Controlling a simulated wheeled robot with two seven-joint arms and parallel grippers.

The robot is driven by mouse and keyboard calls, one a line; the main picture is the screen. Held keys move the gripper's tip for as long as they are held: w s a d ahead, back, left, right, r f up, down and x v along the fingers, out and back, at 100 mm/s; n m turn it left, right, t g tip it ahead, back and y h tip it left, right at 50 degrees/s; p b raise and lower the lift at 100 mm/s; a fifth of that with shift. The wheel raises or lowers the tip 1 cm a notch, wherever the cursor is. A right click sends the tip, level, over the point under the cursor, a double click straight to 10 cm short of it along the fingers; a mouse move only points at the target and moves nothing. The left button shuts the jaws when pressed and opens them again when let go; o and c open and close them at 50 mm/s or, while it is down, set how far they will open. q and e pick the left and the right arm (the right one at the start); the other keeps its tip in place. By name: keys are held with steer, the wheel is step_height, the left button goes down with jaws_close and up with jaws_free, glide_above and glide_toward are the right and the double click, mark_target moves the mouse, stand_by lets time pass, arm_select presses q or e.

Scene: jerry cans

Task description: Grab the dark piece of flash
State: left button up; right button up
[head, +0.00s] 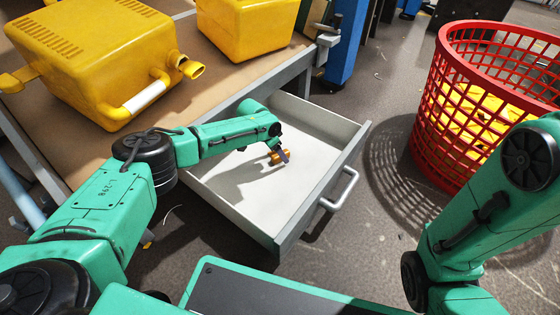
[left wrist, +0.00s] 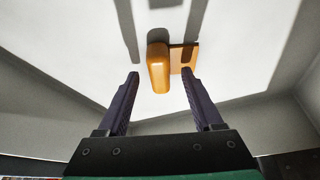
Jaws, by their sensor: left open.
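An amber-orange piece of flash (left wrist: 158,68) lies on the white floor of the open drawer. It has a rounded bar with a flatter, darker brown-orange tab (left wrist: 184,56) beside it. It shows small in the head view (head: 275,158). I see no other loose piece in the drawer. My left gripper (left wrist: 160,76) is open. In the left wrist view its dark fingers stand apart, with the bar's near end between the tips and the tab near the right tip. In the head view the left gripper (head: 284,152) is over the piece. My right gripper is out of view.
The open grey drawer (head: 345,157) has raised walls around the gripper and a handle at its front. Yellow jerry cans (head: 95,50) stand on the bench at upper left. A red basket (head: 430,130) holding yellow pieces stands on the floor at right.

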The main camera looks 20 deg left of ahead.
arm_select(q)
jaws_close()
steer(key=shift+r, duration=0.1)
